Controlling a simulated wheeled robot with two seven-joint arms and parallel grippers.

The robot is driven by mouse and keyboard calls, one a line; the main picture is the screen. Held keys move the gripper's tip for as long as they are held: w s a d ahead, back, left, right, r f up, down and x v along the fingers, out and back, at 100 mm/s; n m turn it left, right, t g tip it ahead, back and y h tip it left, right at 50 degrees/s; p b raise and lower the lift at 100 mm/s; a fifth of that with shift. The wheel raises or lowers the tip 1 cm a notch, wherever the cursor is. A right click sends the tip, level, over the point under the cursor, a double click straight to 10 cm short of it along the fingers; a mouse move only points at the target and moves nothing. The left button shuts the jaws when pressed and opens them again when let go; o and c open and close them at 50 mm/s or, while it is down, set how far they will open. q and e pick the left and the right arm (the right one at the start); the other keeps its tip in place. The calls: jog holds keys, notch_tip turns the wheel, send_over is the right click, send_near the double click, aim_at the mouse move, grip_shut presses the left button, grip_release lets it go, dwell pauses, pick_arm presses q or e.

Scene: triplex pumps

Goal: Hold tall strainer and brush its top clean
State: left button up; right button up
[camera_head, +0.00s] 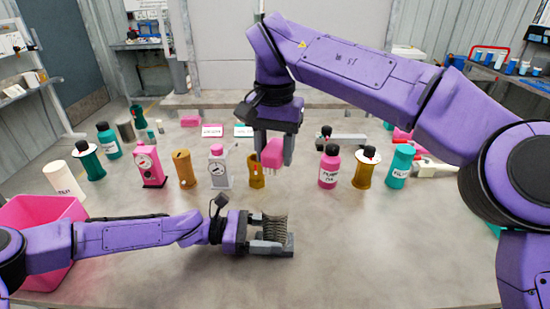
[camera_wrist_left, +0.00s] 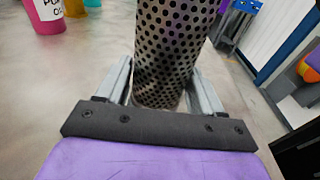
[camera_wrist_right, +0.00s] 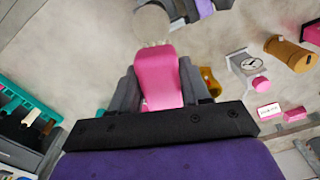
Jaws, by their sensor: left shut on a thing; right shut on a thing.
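The tall strainer (camera_head: 274,227) is a dark, perforated metal cylinder standing upright over the front middle of the table. My left gripper (camera_head: 272,242) is shut around it, and its holed wall fills the middle of the left wrist view (camera_wrist_left: 172,45). My right gripper (camera_head: 272,140) is shut on a pink brush (camera_head: 272,153), bristles pointing down. The brush is above the strainer, with a visible gap between them in the head view. In the right wrist view, the brush (camera_wrist_right: 157,75) points toward the strainer's pale round top (camera_wrist_right: 152,22). The strainer's base is hidden by my left fingers.
A pink bin (camera_head: 38,214) stands at the left. Behind the strainer is a row of bottles, pink and grey gauge units and brown cylinders, including a pink bottle (camera_head: 329,166) and a teal bottle (camera_head: 399,166). The front right of the table (camera_head: 400,250) is clear.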

dwell(0.4)
pick_arm(q)
jog(key=o, duration=0.9)
jog(key=a, duration=0.8)
jog(key=a+r, duration=0.1)
jog(key=a, duration=0.3)
jog(key=shift+r, duration=0.1)
jog(key=shift+d, duration=0.1)
